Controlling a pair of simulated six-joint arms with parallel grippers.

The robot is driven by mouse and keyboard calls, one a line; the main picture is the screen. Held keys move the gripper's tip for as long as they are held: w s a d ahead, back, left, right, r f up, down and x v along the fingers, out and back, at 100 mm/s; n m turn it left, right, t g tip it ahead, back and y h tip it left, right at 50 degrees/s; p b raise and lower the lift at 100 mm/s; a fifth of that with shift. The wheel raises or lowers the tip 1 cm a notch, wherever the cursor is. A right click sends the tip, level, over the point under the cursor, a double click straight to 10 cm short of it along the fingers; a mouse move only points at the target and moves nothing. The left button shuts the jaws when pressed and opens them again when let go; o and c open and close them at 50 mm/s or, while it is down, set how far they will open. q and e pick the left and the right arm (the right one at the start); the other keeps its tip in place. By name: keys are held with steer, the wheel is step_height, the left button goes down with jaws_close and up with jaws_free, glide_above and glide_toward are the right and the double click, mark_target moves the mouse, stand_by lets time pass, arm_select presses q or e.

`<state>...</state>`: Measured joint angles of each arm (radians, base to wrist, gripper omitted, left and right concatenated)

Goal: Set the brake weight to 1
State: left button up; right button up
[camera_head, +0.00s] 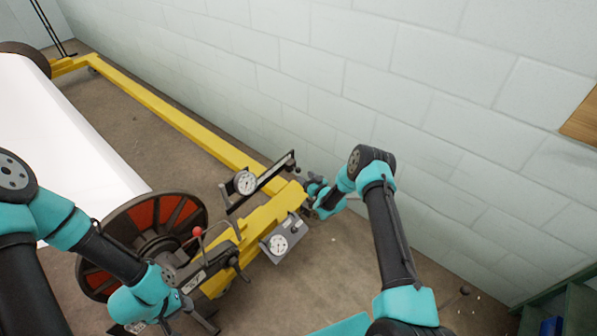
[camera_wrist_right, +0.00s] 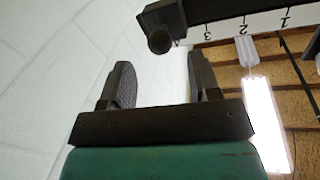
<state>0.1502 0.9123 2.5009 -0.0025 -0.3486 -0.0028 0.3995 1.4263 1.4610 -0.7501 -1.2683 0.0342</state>
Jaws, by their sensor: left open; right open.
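A dark lever arm (camera_head: 262,180) with a pale scale stands above the yellow frame in the head view. In the right wrist view the scale (camera_wrist_right: 262,22) shows the marks 3, 2 and 1 upside down. A dark block with a round knob (camera_wrist_right: 160,40) sits beside the 3 mark; I cannot tell for sure that it is the brake weight. My right gripper (camera_wrist_right: 161,82) is open and empty, just short of the knob, its fingers apart. In the head view it (camera_head: 312,186) is by the lever's wall-side end. My left gripper (camera_head: 205,316) is open, low near the wheel.
A yellow beam (camera_head: 165,112) runs along the white block wall (camera_head: 300,62). A red-and-black wheel (camera_head: 125,225), a red-knobbed lever (camera_head: 197,232) and two dials (camera_head: 245,183) (camera_head: 278,245) crowd the frame.

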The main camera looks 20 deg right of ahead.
mark_target(299, 170)
steer(key=x, duration=0.5)
steer(key=shift+w+a, duration=0.1)
steer(key=shift+w, duration=0.25)
steer(key=shift+c, duration=0.5)
jaws_close()
